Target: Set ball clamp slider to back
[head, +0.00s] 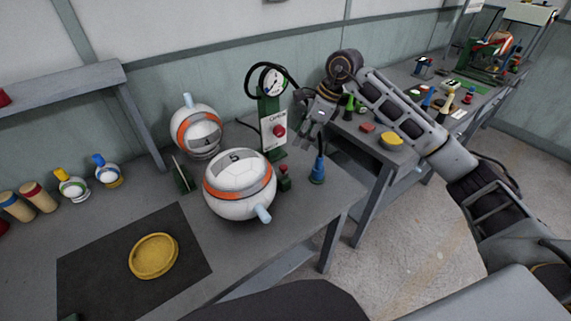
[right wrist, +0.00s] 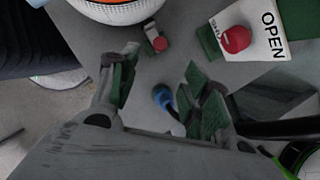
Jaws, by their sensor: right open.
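A small red knob on a green base (head: 285,177) sits on the grey table beside the front ball (head: 238,185); it also shows in the right wrist view (right wrist: 156,40). I cannot tell for sure whether it is the clamp slider. A larger red knob (head: 279,131) is on the white panel lettered OPEN of the green gauge stand (head: 268,106); this knob is also in the right wrist view (right wrist: 236,39). My right gripper (head: 320,117) is open and empty, above the table to the right of the stand. My left gripper is not in view.
A blue-tipped tool (head: 318,170) stands near the table's right edge, under my right gripper. A second ball (head: 196,131) stands behind, near a green plate (head: 181,174). A yellow dish (head: 153,256) lies on a dark mat (head: 85,270). A second table (head: 375,150) holds several small items.

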